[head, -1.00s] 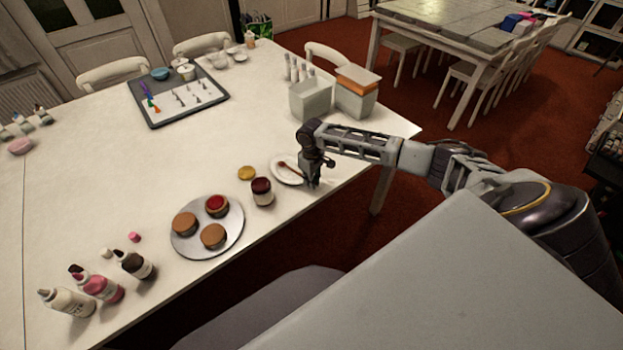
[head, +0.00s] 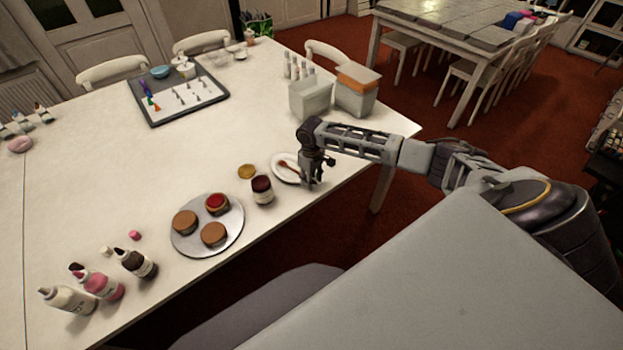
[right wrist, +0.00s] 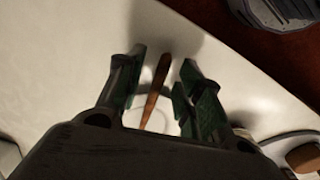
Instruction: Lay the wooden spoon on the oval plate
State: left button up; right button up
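The wooden spoon (head: 288,165) shows in the head view over the white oval plate (head: 278,176) near the table's right edge. Its handle runs toward my right gripper (head: 312,184), which points down beside the plate and hides part of it. In the right wrist view, the brown spoon handle (right wrist: 157,82) runs between the two green-padded fingers of my right gripper (right wrist: 157,84). Gaps show on both sides of the handle, so the gripper is open. The plate is mostly hidden there. My left gripper is not in view.
A jar with dark red contents (head: 262,190) and a small yellow dish (head: 246,172) stand left of the plate. A round silver tray (head: 185,245) holds 3 small cakes. Grey containers (head: 311,98) stand farther back. The middle of the table is clear.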

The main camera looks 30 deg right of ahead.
notch_tip(320, 180, up, 12)
dwell(0.7)
jog(key=shift+f, duration=0.15)
dwell(0.6)
